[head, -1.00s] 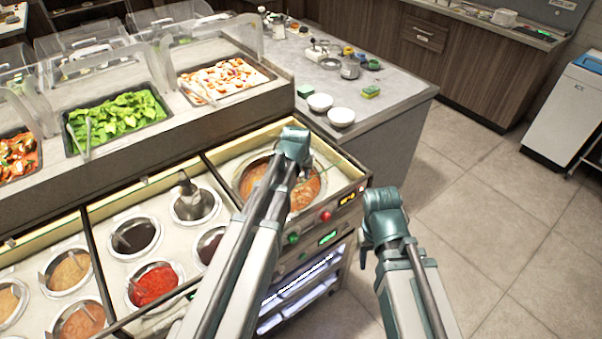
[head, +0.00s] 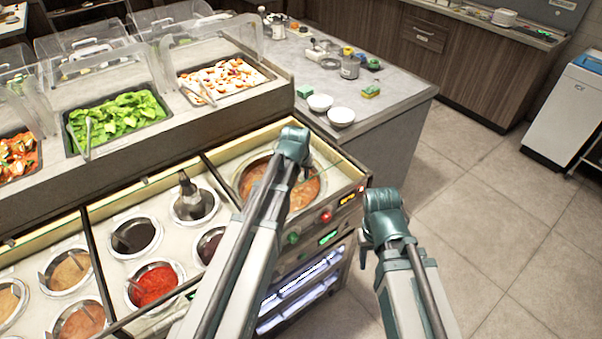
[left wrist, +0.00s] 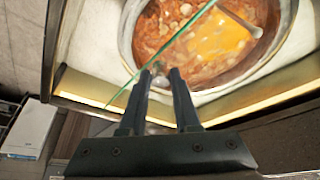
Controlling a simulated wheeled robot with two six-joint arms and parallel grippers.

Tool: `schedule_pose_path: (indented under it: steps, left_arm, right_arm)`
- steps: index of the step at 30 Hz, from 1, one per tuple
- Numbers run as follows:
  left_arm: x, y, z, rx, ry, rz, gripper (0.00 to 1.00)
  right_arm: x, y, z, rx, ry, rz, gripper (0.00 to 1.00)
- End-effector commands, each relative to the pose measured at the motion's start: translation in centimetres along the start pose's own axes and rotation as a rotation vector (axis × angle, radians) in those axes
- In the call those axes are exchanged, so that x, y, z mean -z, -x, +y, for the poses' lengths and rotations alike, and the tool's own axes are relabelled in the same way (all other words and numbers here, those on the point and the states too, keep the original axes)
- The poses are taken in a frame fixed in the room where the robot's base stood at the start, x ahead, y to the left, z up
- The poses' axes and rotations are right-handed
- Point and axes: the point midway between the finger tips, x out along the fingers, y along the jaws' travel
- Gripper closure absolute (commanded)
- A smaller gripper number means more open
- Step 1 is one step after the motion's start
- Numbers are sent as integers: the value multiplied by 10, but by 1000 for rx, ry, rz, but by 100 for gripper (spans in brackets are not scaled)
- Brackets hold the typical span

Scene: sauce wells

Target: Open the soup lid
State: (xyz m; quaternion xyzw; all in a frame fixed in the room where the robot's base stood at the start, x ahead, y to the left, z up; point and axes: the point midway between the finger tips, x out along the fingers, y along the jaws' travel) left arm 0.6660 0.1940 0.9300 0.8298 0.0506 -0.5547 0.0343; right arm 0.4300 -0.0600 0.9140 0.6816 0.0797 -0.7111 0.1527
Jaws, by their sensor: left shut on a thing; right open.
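The soup pot (head: 252,178) sits in the right-hand well of the counter, with reddish-brown soup (head: 303,194) visible inside. In the left wrist view the soup (left wrist: 178,38) shows orange liquid and chunks. The lid is clear glass; its thin green edge (left wrist: 184,34) runs diagonally across the pot there. My left gripper (left wrist: 160,72) is shut at a small knob by that edge, beside the pot rim. My right gripper (head: 366,252) is open and empty, right of the counter's front corner.
Sauce wells (head: 154,284) fill the counter to the left. Salad trays (head: 118,114) under clear guards stand behind. White bowls (head: 341,117) rest on the grey table (head: 400,92) behind the soup counter. The floor (head: 500,220) to the right is clear.

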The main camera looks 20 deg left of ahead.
Motion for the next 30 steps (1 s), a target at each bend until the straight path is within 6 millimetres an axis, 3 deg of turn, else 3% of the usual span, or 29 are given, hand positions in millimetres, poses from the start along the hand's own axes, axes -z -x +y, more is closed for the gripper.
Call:
schedule_pose_path:
  steps: [8,21,30]
  left_arm:
    - [39,-16,-38,4,5,1,100]
    - [130,-53,-137,3,3,2,100]
    - [167,-69,-180,3,2,2,100]
  right_arm:
    - [0,0,0,0,0,0,50]
    - [0,0,0,0,0,0,50]
    - [0,0,0,0,0,0,50]
